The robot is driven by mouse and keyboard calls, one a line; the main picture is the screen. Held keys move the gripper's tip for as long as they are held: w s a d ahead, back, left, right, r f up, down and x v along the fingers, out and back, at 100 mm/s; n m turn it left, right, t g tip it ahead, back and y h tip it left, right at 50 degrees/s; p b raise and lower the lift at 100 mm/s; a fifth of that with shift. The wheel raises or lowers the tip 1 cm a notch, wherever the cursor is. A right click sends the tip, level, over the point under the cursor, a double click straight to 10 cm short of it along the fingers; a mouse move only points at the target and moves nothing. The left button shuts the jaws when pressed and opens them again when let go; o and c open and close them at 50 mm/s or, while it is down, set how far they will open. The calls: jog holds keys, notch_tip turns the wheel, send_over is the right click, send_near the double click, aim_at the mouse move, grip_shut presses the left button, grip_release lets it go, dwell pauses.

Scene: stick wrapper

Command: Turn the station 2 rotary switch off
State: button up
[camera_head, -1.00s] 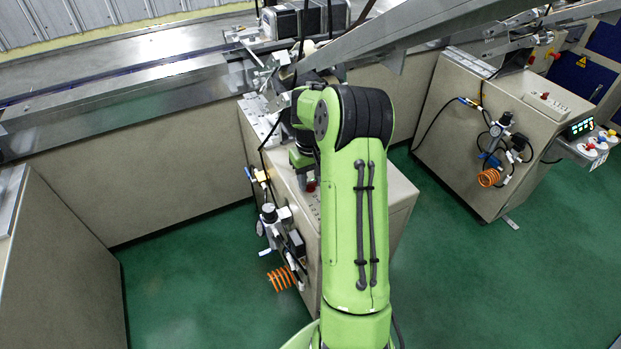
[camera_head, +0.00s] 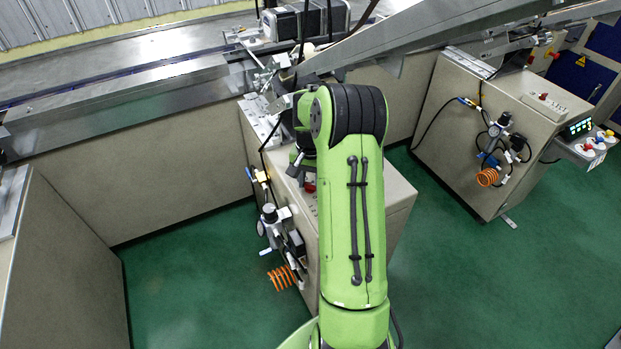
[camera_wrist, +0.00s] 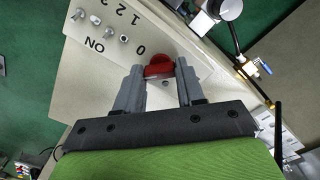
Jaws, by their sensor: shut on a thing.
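The red rotary switch knob (camera_wrist: 159,67) sits on the beige station panel (camera_wrist: 170,32) in the wrist view. My gripper (camera_wrist: 158,76) has its two grey fingers on either side of the knob and is shut on it. A "0" mark is printed close to the knob, with "1", "2" and "ON" farther left. In the head view a small red part (camera_head: 310,187) shows on the station cabinet (camera_head: 395,205) beside my green arm. My arm hides most of the panel there, and the knob's exact angle is hard to tell.
Small metal switches (camera_wrist: 110,34) stand on the panel left of the knob. An air regulator with a gauge (camera_head: 268,215) and an orange coiled hose (camera_head: 281,278) hang on the cabinet's side. A slanted metal beam (camera_head: 430,40) passes above my arm. Green floor lies open at left.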

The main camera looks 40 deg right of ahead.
aim_at(310, 184)
jog(key=m, duration=0.4)
jog(key=shift+m, duration=0.3)
jog(key=shift+m+p, duration=0.4)
jog(key=shift+m, duration=1.5)
jog(key=o, duration=1)
jog(key=shift+o, duration=0.2)
notch_tip(310, 184, up, 16)
jog(key=p, duration=0.4)
jog(key=shift+f, duration=0.1)
